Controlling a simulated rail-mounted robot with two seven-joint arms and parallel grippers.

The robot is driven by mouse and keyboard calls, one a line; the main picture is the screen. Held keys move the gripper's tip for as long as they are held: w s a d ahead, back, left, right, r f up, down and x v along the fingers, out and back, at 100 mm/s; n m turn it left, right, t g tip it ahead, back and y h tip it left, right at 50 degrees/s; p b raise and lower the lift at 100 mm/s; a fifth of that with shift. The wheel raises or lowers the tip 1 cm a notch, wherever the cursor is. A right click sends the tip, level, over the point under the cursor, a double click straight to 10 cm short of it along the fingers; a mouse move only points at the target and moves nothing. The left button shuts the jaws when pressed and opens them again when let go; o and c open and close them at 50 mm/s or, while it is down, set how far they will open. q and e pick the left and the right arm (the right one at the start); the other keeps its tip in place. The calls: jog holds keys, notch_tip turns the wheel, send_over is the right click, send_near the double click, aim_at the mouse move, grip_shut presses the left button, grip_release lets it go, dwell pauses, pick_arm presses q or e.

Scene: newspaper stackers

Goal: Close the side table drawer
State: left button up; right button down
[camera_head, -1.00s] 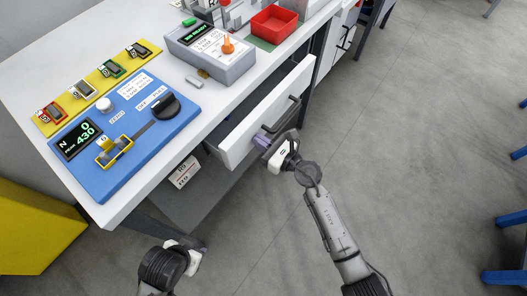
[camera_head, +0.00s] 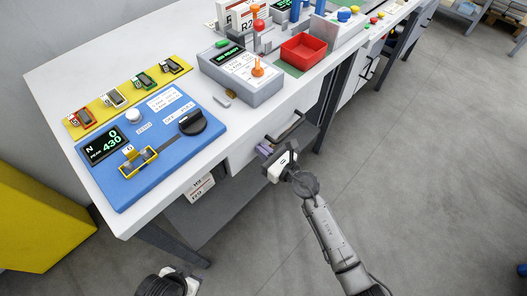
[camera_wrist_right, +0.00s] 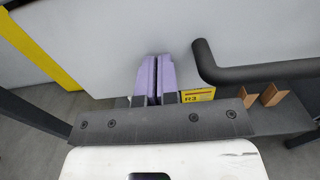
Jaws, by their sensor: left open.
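The white side table drawer (camera_head: 248,146) is under the worktop's right edge, its front close to or flush with the table; I cannot tell whether a small gap is left. Its black bar handle (camera_head: 290,128) is beside my right gripper and also shows in the right wrist view (camera_wrist_right: 255,72). My right gripper (camera_head: 265,150) is at the drawer front, its purple fingers (camera_wrist_right: 153,78) together with nothing between them. The fingertips are against or very near the white front, left of the handle. My left gripper (camera_head: 188,272) is open at the bottom edge, away from the drawer, partly cut off.
The white table (camera_head: 60,85) carries a blue panel (camera_head: 125,190), a grey box (camera_head: 240,75) and a red tray (camera_head: 303,48). A yellow block (camera_head: 40,225) stands at the lower left. The grey floor on the right is clear.

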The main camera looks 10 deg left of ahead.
jog(key=shift+s+f, duration=0.1)
jog(key=shift+f, duration=0.05)
jog(key=p+v, duration=0.3)
jog(key=v, duration=1.1)
